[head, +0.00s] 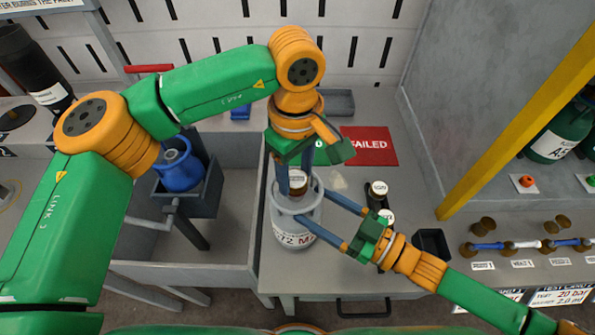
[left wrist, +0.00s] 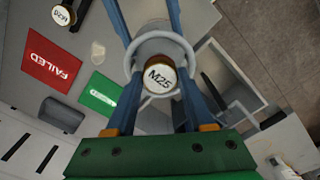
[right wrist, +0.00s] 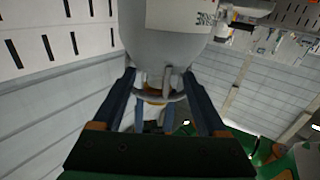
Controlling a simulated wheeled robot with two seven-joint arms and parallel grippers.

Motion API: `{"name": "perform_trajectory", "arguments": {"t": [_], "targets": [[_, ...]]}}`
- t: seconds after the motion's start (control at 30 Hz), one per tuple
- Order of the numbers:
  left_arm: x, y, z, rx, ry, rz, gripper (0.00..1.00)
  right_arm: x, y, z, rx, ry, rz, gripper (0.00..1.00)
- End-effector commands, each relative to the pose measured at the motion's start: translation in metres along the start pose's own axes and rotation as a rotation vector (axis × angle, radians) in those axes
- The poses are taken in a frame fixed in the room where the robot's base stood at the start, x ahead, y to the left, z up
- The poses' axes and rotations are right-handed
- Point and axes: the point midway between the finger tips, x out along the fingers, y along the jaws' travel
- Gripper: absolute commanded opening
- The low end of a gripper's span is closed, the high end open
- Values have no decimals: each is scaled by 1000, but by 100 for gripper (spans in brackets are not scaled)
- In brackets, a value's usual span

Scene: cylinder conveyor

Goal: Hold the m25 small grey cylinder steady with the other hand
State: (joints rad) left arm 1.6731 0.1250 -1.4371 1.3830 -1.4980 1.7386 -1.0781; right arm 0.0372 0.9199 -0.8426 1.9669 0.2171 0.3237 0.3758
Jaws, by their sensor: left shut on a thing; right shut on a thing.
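The small grey cylinder (head: 292,236) stands upright on the grey table, with a partly hidden label. A round collar surrounds its top, and a brown cap (head: 298,177) with a white face sits inside. The cap reads M25 in the left wrist view (left wrist: 158,76). My left gripper (head: 296,184) comes from above, its blue fingers shut on the cap's two sides. My right gripper (head: 311,207) comes from the right, its fingers shut on the collar. The right wrist view shows the collar (right wrist: 160,96) between the fingers and the cylinder body upside down. The exact contact points are partly hidden.
A red FAILED mat (head: 374,146) and a mostly hidden green mat (left wrist: 103,94) lie behind. A blue cylinder (head: 181,171) sits in a fixture at left. A yellow post (head: 515,130) rises at right.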

Motion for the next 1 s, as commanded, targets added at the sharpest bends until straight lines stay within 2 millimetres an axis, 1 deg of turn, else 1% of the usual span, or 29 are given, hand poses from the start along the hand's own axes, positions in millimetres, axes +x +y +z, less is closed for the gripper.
{"name": "perform_trajectory", "arguments": {"t": [0.03, 0.13, 0.17, 0.3, 0.37, 0.43, 0.63, 0.67, 0.7, 0.73, 0.83, 1.0], "targets": [[1, 0, 0, -1, 2, -1, 0, -1, -1, 8, 6, -20, 2, 9], [1, 0, 0, 30, 2, 0, 0, -1, -1, 8, 6, -20, 2, 9], [1, 0, 0, 81, 2, 0, 0, -1, -1, 8, 6, -20, 2, 9], [2, 0, 0, 405, 3, 0, 0, -1, -1, 8, 6, -20, 2, 9], [2, 0, 0, 487, 4, 1, 0, -1, -1, 8, 6, -20, 2, 9], [2, 0, 0, 522, 4, 1, 0, -1, -1, 8, 6, -20, 2, 8], [2, 0, 0, 528, 3, 1, 0, -1, -1, 8, 6, -20, 2, 8], [2, 0, 0, 554, 3, 1, 0, -1, -1, 8, 6, -20, 2, 8], [2, 0, 0, 627, 3, 1, 0, -1, -1, 8, 6, -20, 2, 8], [2, 0, 0, 620, 3, 1, 61, -1, -1, 8, 6, -20, 2, 8], [2, 0, 0, 616, 3, 2, 88, -1, -1, 8, 6, -20, 2, 8], [2, 0, 0, 615, 3, 2, 88, -1, -1, 8, 6, -20, 2, 8]]}}
